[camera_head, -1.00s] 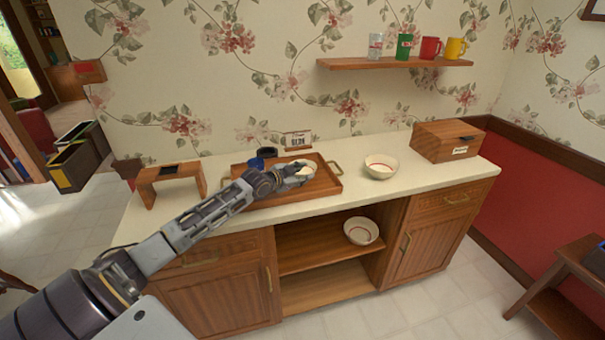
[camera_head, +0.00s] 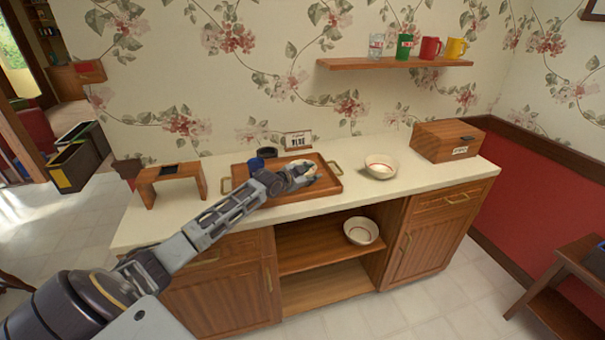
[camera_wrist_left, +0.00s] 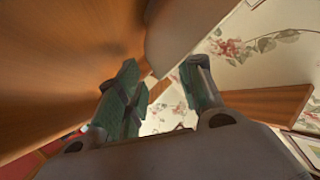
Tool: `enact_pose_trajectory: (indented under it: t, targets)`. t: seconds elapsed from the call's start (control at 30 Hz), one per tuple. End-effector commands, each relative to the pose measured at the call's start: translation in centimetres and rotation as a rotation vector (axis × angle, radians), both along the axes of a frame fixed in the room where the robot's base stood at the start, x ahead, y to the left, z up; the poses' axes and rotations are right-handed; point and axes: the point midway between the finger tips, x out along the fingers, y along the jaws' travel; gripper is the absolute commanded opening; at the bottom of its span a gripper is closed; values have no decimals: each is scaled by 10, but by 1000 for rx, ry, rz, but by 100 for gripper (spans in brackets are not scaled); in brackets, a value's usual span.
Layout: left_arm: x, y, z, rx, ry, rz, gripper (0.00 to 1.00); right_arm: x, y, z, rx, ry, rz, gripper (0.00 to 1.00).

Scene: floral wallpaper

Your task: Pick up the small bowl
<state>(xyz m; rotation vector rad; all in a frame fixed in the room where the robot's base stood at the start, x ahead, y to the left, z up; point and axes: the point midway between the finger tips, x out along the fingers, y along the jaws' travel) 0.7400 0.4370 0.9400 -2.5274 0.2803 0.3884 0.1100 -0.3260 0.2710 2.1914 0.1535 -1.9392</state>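A small pale bowl (camera_head: 297,166) is on the wooden tray (camera_head: 240,184) on the counter, partly hidden behind my left gripper (camera_head: 309,173). In the left wrist view a smooth beige surface, likely the bowl (camera_wrist_left: 187,28), fills the top middle. The two green-grey fingertips of the left gripper (camera_wrist_left: 160,66) stand apart there, close to its edge. The gripper looks open; whether it touches the bowl I cannot tell. Another pale bowl (camera_head: 381,168) stands on the counter right of the tray, and one (camera_head: 361,231) sits on the shelf below. My right gripper is not in view.
A blue cup (camera_head: 256,164) and a dark round item (camera_head: 267,153) are near the tray's back left. A small sign (camera_head: 297,140) stands behind it. A wooden stand (camera_head: 172,174) is at left, a wooden box (camera_head: 448,140) at right. Mugs stand on the wall shelf (camera_head: 395,64).

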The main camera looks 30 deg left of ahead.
Motion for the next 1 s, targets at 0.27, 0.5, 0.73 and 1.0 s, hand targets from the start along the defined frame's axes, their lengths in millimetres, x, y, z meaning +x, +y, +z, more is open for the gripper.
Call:
enact_pose_trajectory:
  t: [0.27, 0.5, 0.73, 1.0]
  targets:
    - [8, -1, -2, 1, -1, -1, 37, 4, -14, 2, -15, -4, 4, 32]
    - [8, -1, -3, 1, 0, 0, 37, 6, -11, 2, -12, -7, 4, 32]
    - [8, -1, -2, 1, 0, 0, 30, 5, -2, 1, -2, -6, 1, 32]
    - [8, -1, -3, 0, 0, 0, 0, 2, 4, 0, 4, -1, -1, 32]
